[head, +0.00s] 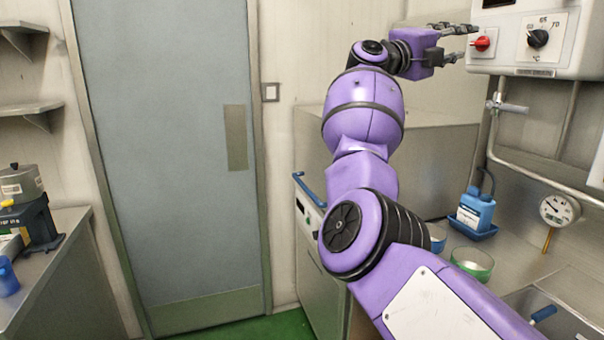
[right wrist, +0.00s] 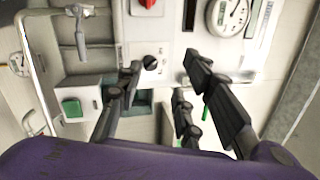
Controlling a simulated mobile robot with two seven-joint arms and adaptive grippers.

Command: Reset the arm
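My right arm, purple with black joints, reaches up from the lower right of the head view. Its right gripper (head: 466,42) is raised beside the lower left of a white wall control box (head: 567,50), near the red knob (head: 482,43). Its dark fingers are spread with nothing between them. The right wrist view shows the same open, empty gripper (right wrist: 162,78) facing a pale panel with a black knob (right wrist: 151,62) and a red knob (right wrist: 148,3). I cannot tell whether a fingertip touches the box. My left gripper is not in view.
A pipe with a tap (head: 508,106) runs below the box. A blue container (head: 475,212), a green-rimmed bowl (head: 471,264) and a dial gauge (head: 559,210) are at the right. A grey door (head: 170,150) stands left of the arm, with clear space before it.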

